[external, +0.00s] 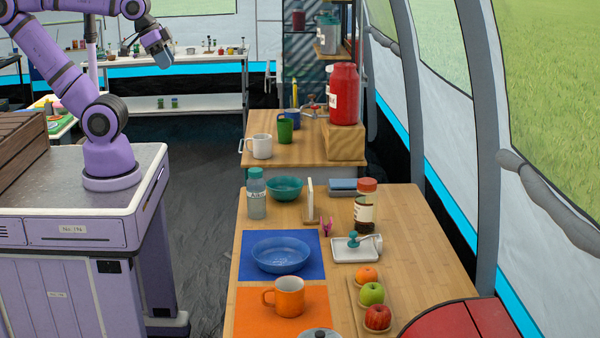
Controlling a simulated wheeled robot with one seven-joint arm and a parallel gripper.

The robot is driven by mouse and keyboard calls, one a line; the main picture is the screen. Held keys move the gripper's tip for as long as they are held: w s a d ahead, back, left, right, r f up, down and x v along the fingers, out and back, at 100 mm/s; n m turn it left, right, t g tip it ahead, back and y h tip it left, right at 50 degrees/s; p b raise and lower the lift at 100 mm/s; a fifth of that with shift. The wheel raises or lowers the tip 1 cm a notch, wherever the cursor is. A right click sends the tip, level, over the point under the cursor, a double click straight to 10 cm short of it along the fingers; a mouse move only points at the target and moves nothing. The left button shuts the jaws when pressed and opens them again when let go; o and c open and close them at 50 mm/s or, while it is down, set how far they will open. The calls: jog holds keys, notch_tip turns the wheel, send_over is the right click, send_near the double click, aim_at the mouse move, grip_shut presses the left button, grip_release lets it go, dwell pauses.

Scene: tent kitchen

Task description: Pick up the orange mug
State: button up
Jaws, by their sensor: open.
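The orange mug (289,297) stands upright on an orange mat (254,312) at the near left of the wooden table. Its handle points left. My gripper (165,62) hangs at the upper left, high and far from the mug, with nothing seen in it. Its fingers are small in this view.
A blue bowl (279,255) on a blue mat lies just behind the mug. Fruit (372,294) on a board stands to its right, and a grey lid (320,333) in front. A bottle (256,196), teal bowl (285,188) and jar (364,208) stand farther back.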

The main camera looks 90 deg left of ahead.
jog(key=shift+o, duration=0.2)
jog(key=shift+w, duration=0.1)
jog(key=w+d+f+g, duration=0.1)
jog(key=w+d+f, duration=0.15)
jog(key=w, duration=0.45)
jog(key=w+d+f+g, duration=0.1)
jog(key=w+d, duration=0.3)
jog(key=w, duration=0.4)
jog(key=m+g, duration=0.1)
jog(key=g, duration=0.2)
send_over(263, 300)
notch_tip(263, 300, down, 46)
jog(key=shift+a+f, duration=0.2)
jog(key=shift+f, duration=1.25)
jog(key=shift+a+f, duration=0.15)
jog(key=shift+f, duration=1.3)
